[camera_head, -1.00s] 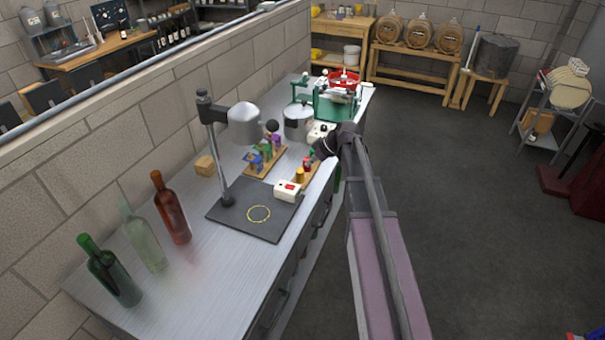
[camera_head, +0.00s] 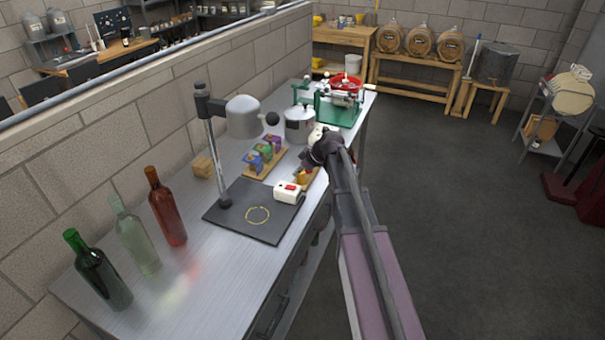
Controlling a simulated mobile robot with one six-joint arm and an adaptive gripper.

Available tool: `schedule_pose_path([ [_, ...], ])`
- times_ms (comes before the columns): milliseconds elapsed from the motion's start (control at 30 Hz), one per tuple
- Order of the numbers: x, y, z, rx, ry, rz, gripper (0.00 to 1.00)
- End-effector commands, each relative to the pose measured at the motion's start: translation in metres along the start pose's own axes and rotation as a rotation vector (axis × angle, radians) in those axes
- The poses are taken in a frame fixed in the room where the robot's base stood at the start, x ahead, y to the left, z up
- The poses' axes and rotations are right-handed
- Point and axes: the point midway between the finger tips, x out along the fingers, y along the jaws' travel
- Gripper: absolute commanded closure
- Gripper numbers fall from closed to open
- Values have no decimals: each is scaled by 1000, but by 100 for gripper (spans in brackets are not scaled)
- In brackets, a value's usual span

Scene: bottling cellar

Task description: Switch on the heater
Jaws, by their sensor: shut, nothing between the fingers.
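A white box with a red switch (camera_head: 288,191) sits at the plate's right edge.
Three bottles, dark green (camera_head: 100,272), pale green (camera_head: 135,238) and red (camera_head: 166,208), stand at the bench's near left. A rack of coloured pieces (camera_head: 262,160), a metal pot (camera_head: 299,125) and a green-framed machine (camera_head: 338,108) stand farther back.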

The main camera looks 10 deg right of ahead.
Motion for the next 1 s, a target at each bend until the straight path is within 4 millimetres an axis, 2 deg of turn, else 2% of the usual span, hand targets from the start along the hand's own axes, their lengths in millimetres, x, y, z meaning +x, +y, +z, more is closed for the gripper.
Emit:
schedule_pose_path([
  [33,9,0,2,-1,0,0,100],
  [167,21,1,2,-1,0,0,100],
  [500,38,0,20,0,0,0,100],
  [1000,46,0,28,0,0,-1,100],
])
